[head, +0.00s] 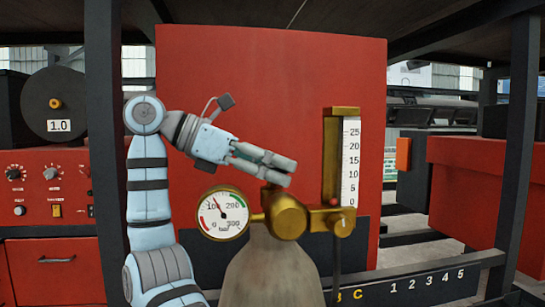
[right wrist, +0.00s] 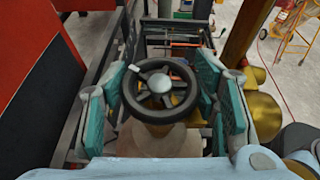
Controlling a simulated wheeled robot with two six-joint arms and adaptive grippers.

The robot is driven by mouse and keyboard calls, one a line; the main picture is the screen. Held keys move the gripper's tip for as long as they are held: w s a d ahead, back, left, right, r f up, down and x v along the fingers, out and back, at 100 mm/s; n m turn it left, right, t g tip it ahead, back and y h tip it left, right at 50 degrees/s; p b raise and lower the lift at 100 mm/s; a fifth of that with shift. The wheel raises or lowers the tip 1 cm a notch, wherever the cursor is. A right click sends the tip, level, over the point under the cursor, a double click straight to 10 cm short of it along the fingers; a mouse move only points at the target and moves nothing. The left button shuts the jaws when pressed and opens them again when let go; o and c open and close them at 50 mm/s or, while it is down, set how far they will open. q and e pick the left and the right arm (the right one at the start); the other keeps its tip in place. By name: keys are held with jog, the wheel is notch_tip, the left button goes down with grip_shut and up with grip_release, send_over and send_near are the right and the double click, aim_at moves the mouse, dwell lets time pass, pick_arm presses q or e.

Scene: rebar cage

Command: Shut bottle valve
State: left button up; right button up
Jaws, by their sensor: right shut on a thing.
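The grey gas bottle (head: 275,270) stands upright with a brass valve body (head: 288,217) on top. A dial gauge (head: 222,214) on its left side has its needle pointing up and left, just past 100 bar. My right gripper (head: 282,173) comes in from the upper left above the valve. In the right wrist view the black round handwheel (right wrist: 159,88) with a white mark at its upper left sits between the teal finger pads. My right gripper is shut on this handwheel; in the head view the fingers mostly hide it. My left gripper is not in view.
A brass flow tube with a white scale (head: 350,160) stands just right of the valve. A red panel (head: 270,75) is behind, and a red control box (head: 45,190) stands at the left. Dark frame posts (head: 519,140) rise at both sides.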

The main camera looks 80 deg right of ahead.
jog(key=shift+r+m+g+y, duration=0.1)
jog(key=shift+m+g+y, duration=0.2)
jog(key=shift+m+y, duration=0.25)
jog(key=o, duration=1.2)
jog(key=shift+c, duration=0.2)
